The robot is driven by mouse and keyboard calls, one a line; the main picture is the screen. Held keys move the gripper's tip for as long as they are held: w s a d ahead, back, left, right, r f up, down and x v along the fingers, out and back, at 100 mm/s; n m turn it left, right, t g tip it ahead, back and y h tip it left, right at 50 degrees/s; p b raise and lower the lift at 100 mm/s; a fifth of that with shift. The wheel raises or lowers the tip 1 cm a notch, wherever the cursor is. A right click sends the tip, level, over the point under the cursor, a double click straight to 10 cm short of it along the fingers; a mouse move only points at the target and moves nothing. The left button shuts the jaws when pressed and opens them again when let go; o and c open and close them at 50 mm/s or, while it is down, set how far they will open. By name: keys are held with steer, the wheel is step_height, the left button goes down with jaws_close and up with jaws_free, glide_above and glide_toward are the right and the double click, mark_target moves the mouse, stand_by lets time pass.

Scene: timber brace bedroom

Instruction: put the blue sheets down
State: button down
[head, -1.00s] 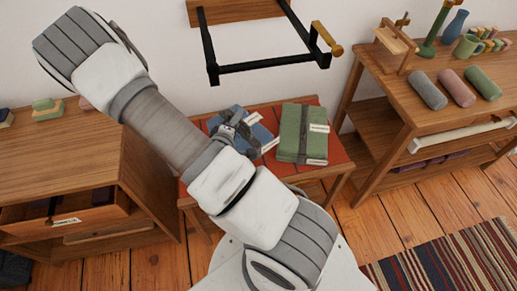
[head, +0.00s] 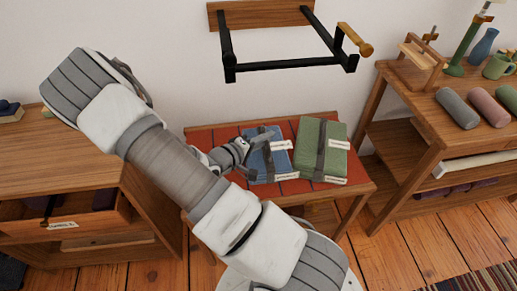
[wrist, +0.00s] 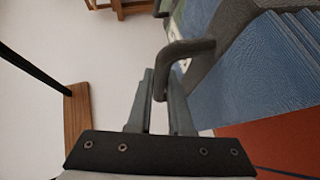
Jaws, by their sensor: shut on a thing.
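The blue sheets (head: 279,163) are a folded bundle with a dark grey strap and a white label. They lie nearly flat at the red-topped table (head: 213,137), just left of the green bundle. In the head view they look in contact with the table, but a small gap cannot be ruled out. My gripper (head: 242,150) is at their left side. In the wrist view my gripper (wrist: 162,95) is shut on the grey strap handle (wrist: 187,50) of the blue sheets (wrist: 245,75). The red top shows below them. My arm hides part of the table's front left.
A green bundle (head: 333,150) lies on the table's right half. A black wall rack (head: 290,64) with a wooden knob juts out above. A wooden shelf unit (head: 455,127) stands to the right, a cabinet (head: 60,170) with an open drawer to the left. The table's far left is bare.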

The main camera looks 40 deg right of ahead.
steer(key=w+f, duration=0.1)
steer(key=w+f+b, duration=0.1)
steer(key=w, duration=0.2)
steer(key=shift+w+d+f, duration=0.1)
steer(key=shift+w+f, duration=0.25)
steer(key=shift+f, duration=0.05)
steer(key=shift+f+b, duration=1.15)
steer(key=shift+f, duration=0.8)
steer(key=shift+f, duration=0.15)
steer(key=c, duration=0.8)
jaws_free()
steer(key=shift+c, duration=0.2)
